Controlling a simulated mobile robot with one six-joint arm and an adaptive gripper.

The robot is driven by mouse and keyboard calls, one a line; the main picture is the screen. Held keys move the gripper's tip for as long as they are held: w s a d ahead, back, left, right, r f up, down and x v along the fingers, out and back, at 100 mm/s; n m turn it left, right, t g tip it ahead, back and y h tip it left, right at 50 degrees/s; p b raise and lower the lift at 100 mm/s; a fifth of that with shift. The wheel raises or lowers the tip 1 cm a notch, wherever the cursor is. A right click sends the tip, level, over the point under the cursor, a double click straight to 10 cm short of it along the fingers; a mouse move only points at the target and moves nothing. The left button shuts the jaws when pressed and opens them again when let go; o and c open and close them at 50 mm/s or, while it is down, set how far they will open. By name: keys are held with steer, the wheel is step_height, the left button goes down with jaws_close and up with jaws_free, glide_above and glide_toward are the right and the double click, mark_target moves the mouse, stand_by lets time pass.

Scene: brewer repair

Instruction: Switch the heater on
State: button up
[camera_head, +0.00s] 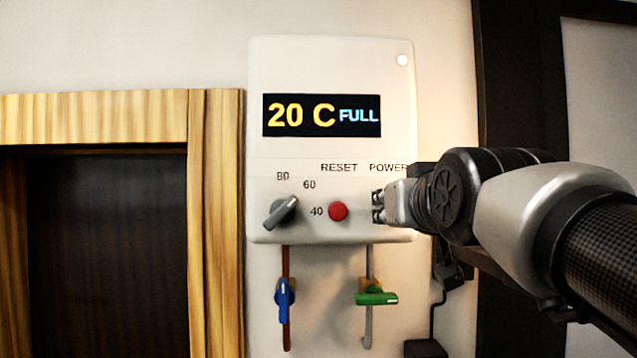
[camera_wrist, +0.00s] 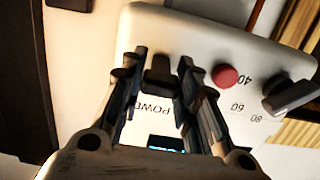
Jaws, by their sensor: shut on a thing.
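The white heater (camera_head: 330,70) hangs on the wall, and its display (camera_head: 321,116) reads "20 C FULL". My gripper (camera_head: 378,206) is at the panel's lower right, just under the POWER label, and hides the switch in the head view. In the wrist view the dark power switch (camera_wrist: 159,71) sits between my fingers, and my gripper (camera_wrist: 157,68) is shut on it. The red reset button (camera_head: 338,211) is just left of my gripper. The grey temperature knob (camera_head: 281,212) is farther left, beside the 80, 60 and 40 marks. A small pale round spot (camera_head: 402,60) shows at the top right.
Below the heater are two pipes with a blue valve handle (camera_head: 284,300), upright, and a green valve handle (camera_head: 377,297), lying level. A wooden frame (camera_head: 215,230) stands at the left. A dark frame (camera_head: 505,90) and a black cable (camera_head: 436,312) are at the right.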

steer(key=shift+w+r+g+p, duration=0.15)
steer(key=shift+r+g+p, duration=0.4)
steer(key=shift+g+p, duration=0.3)
steer(key=o, duration=1.1)
steer(key=v, duration=1.2)
steer(key=shift+r, duration=0.15)
